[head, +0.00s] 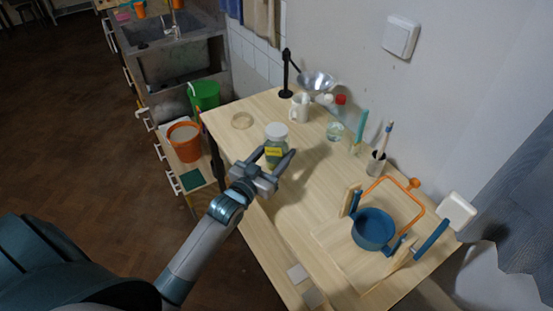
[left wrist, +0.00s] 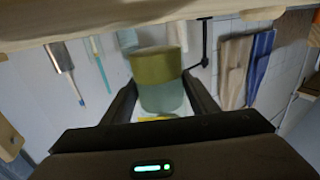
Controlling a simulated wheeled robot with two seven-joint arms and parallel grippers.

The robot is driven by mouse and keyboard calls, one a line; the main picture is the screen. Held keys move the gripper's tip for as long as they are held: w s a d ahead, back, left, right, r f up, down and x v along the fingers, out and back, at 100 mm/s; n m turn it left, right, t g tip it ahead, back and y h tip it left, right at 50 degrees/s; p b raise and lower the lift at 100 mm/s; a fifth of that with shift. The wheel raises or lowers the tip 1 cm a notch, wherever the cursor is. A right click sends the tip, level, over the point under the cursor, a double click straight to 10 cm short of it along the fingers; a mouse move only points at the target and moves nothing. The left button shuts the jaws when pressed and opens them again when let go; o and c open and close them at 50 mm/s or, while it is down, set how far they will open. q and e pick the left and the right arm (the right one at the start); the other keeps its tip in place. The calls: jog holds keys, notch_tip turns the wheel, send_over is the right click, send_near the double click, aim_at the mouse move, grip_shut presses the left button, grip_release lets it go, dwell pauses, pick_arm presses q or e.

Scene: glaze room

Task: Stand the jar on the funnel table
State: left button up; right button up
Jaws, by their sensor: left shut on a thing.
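The jar (head: 277,146) has a white lid, a yellow label and olive-green contents. My left gripper (head: 272,168) is shut around its sides, and the jar looks upright. In the left wrist view, the picture is upside down and the jar (left wrist: 158,80) sits between the two fingers. The funnel table (head: 300,215) is the pale wooden table, with a metal funnel (head: 317,80) on a black stand (head: 287,75) at its far end. The jar is over this table; I cannot tell surely whether its base touches the top. My right gripper is not in view.
Around the jar are a round pale disc (head: 242,120), a white mug (head: 300,107), a clear glass (head: 335,131) and a brush cup (head: 376,163). Bare tabletop lies between.

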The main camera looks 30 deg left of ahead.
aim_at(277, 161)
pick_arm(q)
notch_tip(277, 161, down, 2)
jog(key=shift+f+p, duration=0.25)
jog(key=shift+p, duration=0.1)
jog(key=shift+f, duration=0.2)
jog(key=shift+f, duration=0.15)
jog(key=o, duration=1.6)
jog(key=shift+f, duration=0.1)
